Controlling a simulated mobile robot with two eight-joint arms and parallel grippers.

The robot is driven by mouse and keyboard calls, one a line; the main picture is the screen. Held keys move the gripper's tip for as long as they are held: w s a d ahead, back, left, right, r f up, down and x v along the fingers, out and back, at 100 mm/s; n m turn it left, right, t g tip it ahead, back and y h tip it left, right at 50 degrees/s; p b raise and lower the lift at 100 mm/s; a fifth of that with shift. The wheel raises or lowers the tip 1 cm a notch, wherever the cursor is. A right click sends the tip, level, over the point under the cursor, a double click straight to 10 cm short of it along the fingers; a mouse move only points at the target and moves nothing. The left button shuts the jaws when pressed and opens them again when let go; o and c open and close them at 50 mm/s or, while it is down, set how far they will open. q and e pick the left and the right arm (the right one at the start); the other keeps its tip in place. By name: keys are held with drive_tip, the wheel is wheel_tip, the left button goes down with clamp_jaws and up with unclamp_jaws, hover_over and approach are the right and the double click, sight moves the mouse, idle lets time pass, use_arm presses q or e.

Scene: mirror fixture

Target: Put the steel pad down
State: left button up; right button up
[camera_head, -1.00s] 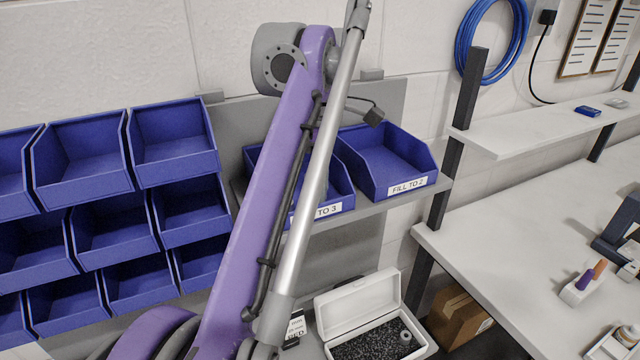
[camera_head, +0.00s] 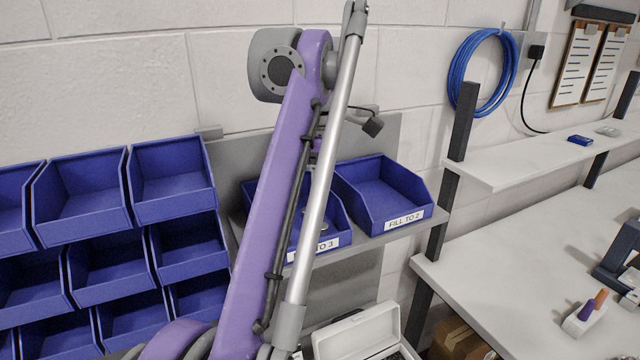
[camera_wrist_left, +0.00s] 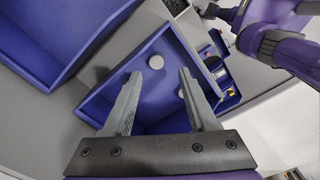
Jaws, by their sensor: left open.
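In the left wrist view my left gripper (camera_wrist_left: 160,76) is open, its two fingers pointing into a blue bin (camera_wrist_left: 100,103). A round light grey steel pad (camera_wrist_left: 156,62) shows between the fingertips, apart from both, on the bin's floor as far as I can tell. A second small round pad (camera_wrist_left: 182,93) shows partly behind the right finger. In the head view a blue bin with a label ending "TO 3" (camera_head: 338,236) stands on a shelf, partly hidden by my purple arm; a small grey round thing (camera_head: 325,228) shows inside. My right gripper is not seen.
A blue bin labelled "FILL TO 2" (camera_head: 400,208) stands to the right and looks empty. Rows of blue bins (camera_head: 170,190) are at the left. An open white box (camera_head: 360,335) is below the shelf. A white workbench (camera_head: 510,280) stands at the right.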

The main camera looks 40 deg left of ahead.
sight(321, 227)
use_arm(q)
drive_tip(key=shift+w+r, duration=0.3)
drive_tip(key=shift+r, duration=0.65)
drive_tip(key=shift+s+r, duration=0.4)
drive_tip(key=shift+r, duration=0.2)
